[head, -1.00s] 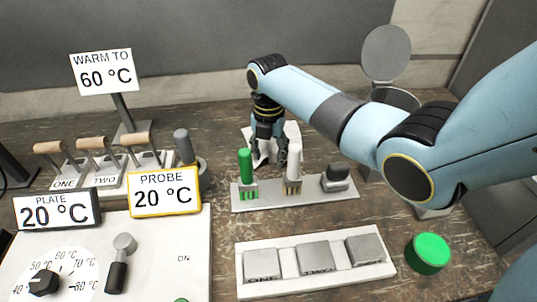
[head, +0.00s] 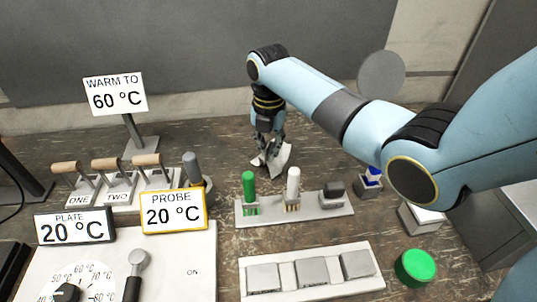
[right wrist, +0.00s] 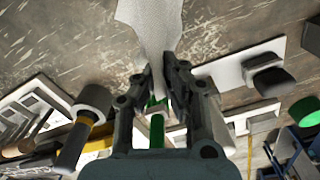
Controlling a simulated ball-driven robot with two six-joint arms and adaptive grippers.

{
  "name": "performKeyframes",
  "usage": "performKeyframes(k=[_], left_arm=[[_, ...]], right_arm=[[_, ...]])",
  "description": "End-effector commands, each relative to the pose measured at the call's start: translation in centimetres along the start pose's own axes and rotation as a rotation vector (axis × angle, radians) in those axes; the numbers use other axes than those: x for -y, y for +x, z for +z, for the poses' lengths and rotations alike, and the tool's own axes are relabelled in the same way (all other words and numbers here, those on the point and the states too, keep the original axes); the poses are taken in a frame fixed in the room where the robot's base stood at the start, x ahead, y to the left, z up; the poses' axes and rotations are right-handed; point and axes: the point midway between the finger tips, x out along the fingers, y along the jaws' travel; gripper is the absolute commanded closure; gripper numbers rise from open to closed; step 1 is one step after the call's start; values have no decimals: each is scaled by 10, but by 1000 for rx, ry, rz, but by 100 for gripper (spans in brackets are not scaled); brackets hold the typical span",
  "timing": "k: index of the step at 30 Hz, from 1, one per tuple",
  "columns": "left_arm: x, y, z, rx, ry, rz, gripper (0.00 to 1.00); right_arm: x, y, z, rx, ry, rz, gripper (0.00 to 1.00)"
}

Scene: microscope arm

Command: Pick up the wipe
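The wipe (head: 277,160) is a white, creased sheet at the back middle of the bench. In the right wrist view the wipe (right wrist: 152,25) runs up from between my fingertips as a narrow, bunched strip. My right gripper (head: 267,145) points down at it from above, and in the right wrist view its fingers (right wrist: 160,75) are closed on the wipe's gathered part. Whether the wipe's lower edge touches the bench is hard to tell. My left gripper is not in view.
In front of the wipe stands a rack (head: 330,207) with a green stick (head: 249,186), a white stick (head: 293,182) and a dark-topped block (head: 333,190). A grey probe (head: 192,168) stands left. A green button (head: 416,267) sits front right. Bench behind the rack is mostly clear.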

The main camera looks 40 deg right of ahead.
Motion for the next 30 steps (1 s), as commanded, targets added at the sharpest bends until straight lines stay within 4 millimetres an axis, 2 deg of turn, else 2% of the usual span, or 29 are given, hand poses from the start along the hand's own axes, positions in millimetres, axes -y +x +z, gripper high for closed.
performKeyframes(k=[6,17,20,24,27,30], left_arm=[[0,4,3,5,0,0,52],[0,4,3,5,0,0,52],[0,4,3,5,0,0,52],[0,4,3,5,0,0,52],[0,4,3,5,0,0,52],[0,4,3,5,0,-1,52]], right_arm=[[1,-31,-1,-1,-1,-3,100],[1,-39,0,0,-1,-3,100],[0,-59,1,4,-1,0,100],[0,-97,1,4,-1,-1,100],[0,-116,0,1,-1,-2,100],[1,-124,0,0,0,-4,100]])
